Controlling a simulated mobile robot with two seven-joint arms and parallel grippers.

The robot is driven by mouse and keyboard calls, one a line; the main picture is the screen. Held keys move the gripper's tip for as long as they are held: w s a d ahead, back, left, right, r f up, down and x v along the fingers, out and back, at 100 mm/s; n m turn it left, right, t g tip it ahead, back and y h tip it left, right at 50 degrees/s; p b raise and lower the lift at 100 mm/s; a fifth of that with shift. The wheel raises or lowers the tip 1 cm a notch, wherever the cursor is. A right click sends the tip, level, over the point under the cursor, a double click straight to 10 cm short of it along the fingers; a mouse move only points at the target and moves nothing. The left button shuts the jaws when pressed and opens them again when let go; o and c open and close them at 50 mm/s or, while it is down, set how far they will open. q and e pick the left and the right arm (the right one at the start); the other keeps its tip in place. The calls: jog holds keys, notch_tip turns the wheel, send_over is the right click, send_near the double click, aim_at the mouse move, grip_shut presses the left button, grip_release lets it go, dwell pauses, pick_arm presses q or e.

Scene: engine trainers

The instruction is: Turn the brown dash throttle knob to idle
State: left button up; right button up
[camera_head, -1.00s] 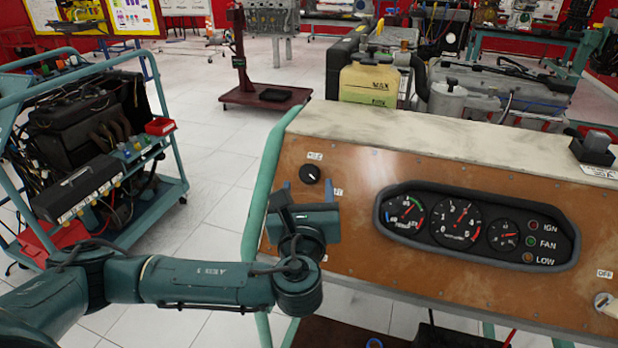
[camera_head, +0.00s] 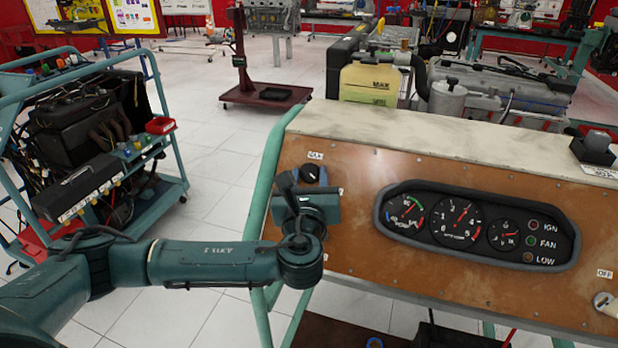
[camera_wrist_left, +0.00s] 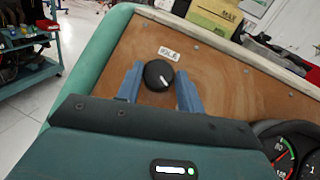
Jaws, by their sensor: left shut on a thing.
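The throttle knob (camera_head: 313,173) is a round black knob on the brown dash panel (camera_head: 355,165), at its upper left. In the left wrist view, the knob (camera_wrist_left: 158,73) shows a white pointer mark angled toward the lower right. My right gripper is not in view.
A gauge cluster (camera_head: 478,226) with indicator lamps is on the panel to the right. A pale ledge (camera_head: 420,135) runs along the panel top, and a green frame tube (camera_head: 262,190) borders its left. An engine cart (camera_head: 100,150) stands at far left, with clear floor between.

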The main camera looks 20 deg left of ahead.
pick_arm(q)
jog(key=c, duration=0.3)
